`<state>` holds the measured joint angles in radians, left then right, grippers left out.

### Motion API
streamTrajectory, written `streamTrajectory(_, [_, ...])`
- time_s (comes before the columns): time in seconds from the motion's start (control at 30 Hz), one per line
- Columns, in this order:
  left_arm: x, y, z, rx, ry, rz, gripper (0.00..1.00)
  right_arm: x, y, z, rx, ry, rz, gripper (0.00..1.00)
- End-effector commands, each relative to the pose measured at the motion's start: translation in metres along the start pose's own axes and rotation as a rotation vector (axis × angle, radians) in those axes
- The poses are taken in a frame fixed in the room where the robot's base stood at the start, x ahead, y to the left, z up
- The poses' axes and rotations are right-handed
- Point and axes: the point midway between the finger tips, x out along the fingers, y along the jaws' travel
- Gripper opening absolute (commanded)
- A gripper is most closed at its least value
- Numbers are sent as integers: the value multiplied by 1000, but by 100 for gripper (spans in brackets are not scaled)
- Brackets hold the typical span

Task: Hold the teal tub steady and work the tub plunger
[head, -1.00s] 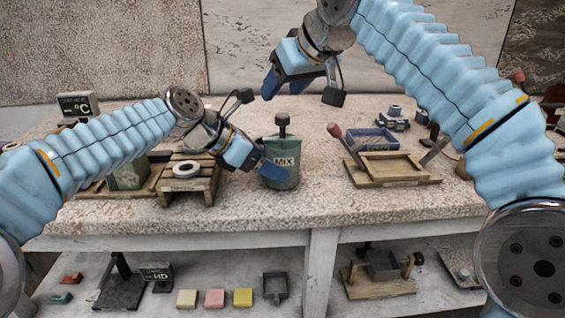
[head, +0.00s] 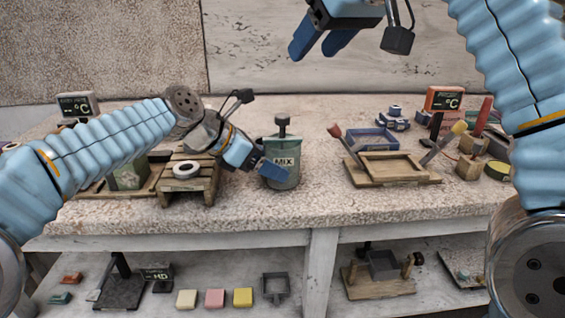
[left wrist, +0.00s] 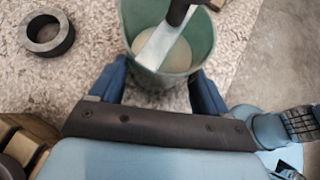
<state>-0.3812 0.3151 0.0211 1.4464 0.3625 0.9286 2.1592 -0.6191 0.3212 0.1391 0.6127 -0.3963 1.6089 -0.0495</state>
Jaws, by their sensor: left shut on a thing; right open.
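The teal tub (head: 283,175), marked MIX, stands upright on the speckled table near its front edge. The dark knob of the tub plunger (head: 282,122) sticks up above the tub's rim. My left gripper (head: 273,172) is shut on the tub, with its fingers on the tub's sides. In the left wrist view the tub (left wrist: 165,62) sits between the blue fingers (left wrist: 160,92), with pale contents inside. There the plunger's dark shaft (left wrist: 177,14) and a pale flat bar cross its mouth. My right gripper (head: 318,48) is open and empty, high above and behind the tub.
A wooden stand with a pale ring (head: 187,170) is left of the tub. A wooden frame with handles (head: 393,167) and a blue tray (head: 371,140) stand to the right. A dark ring (left wrist: 46,33) lies beside the tub. Blocks and tools fill the lower shelf (head: 215,298).

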Motion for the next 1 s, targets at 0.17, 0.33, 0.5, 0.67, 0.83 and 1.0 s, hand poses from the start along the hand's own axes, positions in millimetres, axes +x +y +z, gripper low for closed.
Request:
streamTrajectory(0.17, [-1, 0, 1, 1, -2, 1, 49, 0, 0, 0, 0, 0, 0, 55])
streamTrajectory(0.33, [0, 0, 1, 0, -2, 1, 96, 0, 0, 0, 0, 0, 0, 55])
streamTrajectory(0.5, [0, 0, 0, 0, -1, 0, 100, 0, 0, 0, 0, 0, 0, 55])
streamTrajectory(0.67, [0, 0, 0, 0, 0, 0, 100, 0, 0, 0, 0, 0, 0, 55])
streamTrajectory(0.83, [0, 0, 0, 0, 0, 0, 100, 0, 0, 0, 0, 0, 0, 55])
streamTrajectory(1.0, [0, 0, 0, 0, 0, 0, 100, 0, 0, 0, 0, 0, 0, 55])
